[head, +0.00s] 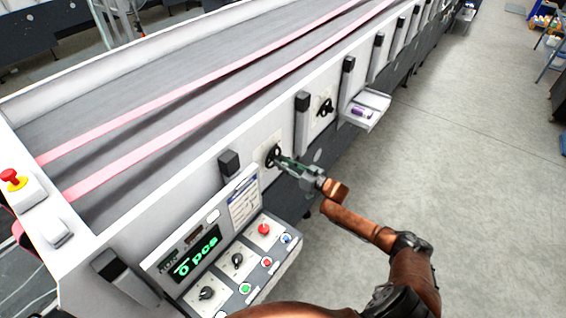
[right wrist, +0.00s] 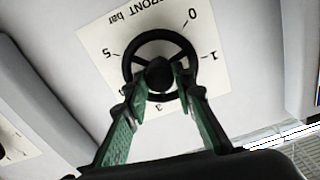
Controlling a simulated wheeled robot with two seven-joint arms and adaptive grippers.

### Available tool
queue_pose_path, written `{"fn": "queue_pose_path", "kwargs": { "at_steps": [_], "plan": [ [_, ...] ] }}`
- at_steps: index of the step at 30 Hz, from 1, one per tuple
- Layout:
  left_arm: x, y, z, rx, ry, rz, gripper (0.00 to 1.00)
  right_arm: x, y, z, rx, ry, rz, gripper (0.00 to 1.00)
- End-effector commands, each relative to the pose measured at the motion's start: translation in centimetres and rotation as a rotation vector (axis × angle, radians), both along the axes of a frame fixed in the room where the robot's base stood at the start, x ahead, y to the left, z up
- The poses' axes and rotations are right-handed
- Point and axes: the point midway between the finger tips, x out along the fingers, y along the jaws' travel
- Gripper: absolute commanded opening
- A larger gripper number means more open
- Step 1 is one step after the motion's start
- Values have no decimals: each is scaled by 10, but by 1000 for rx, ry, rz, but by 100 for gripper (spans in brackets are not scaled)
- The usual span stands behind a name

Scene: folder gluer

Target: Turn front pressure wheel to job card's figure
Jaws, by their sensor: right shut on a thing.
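The front pressure wheel (head: 272,154) is a small black handwheel on the machine's white side wall. In the right wrist view the wheel (right wrist: 158,68) has a round rim, spokes and a dark hub, over a pale dial plate (right wrist: 105,40) marked "FRONT bar" with 0, 1, 3 and 5. My right gripper (head: 283,160) is shut on the wheel; its green fingers (right wrist: 157,88) lie either side of the hub, across the rim's lower part. A pointer cannot be made out. A white and blue card (head: 243,204), possibly the job card, is on the control panel; its figures are unreadable. My left gripper is not in view.
A second black wheel (head: 325,107) sits farther along the wall, between dark upright blocks. A small white shelf (head: 372,117) juts out beyond it. The control panel (head: 225,260) with buttons, knobs and a "0 pcs" display is nearer.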

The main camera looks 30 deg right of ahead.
Motion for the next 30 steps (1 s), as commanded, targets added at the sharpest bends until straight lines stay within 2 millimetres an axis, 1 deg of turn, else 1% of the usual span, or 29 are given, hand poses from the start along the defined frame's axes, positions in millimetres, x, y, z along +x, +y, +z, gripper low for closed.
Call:
{"fn": "queue_pose_path", "kwargs": {
  "at_steps": [7, 19, 20, 27, 30],
  "plan": [
    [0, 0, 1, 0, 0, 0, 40, 0, -2, -1, 39, 20, -3, 0],
    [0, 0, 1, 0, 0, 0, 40, 0, -1, -2, 43, 22, -2, 0],
    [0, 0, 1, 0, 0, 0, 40, 0, -1, -2, 43, 22, -2, 26],
    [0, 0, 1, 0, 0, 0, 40, 0, 0, -1, 43, 20, 0, 42],
    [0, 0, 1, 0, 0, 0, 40, 0, 0, -1, 43, 20, 0, 42]
  ]
}}
